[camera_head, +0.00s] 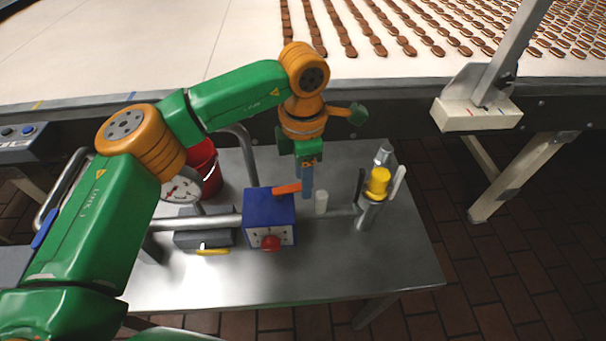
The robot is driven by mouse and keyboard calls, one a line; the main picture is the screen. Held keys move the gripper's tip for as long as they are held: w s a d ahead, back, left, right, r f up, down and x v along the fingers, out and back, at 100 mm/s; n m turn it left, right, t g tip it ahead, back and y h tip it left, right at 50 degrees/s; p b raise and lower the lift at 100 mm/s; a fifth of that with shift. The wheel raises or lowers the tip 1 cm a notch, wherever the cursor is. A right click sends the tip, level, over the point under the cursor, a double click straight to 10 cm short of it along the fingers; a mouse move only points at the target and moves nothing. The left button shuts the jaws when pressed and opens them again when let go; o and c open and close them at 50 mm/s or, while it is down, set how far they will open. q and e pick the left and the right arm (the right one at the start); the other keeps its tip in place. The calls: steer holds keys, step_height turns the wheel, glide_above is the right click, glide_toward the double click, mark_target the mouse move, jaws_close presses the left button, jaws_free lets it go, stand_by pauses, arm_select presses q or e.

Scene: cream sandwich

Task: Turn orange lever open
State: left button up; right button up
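The orange lever (287,188) is a short flat bar on top of a blue box (268,209) on the metal table. It lies roughly sideways in the picture, its right end slightly higher. My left gripper (307,188) points down just right of the lever's right end. Its blue-grey fingers look close together, and I cannot tell whether they touch the lever or how far apart they are. The box has a white dial face and a red knob (271,243) on its front. My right gripper is not in view.
The steel table (400,265) also bears a pipe, a round gauge (181,188), a red bucket (207,165), a yellow handle (212,252) and a yellow-capped valve (378,182) at right. A conveyor (190,45) with rows of biscuits runs behind. The table's front right is clear.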

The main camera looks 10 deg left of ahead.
arm_select(q)
step_height(320, 180, up, 7)
steer(key=shift+r+b, duration=0.1)
steer(key=shift+b, duration=0.2)
stand_by(0.5)
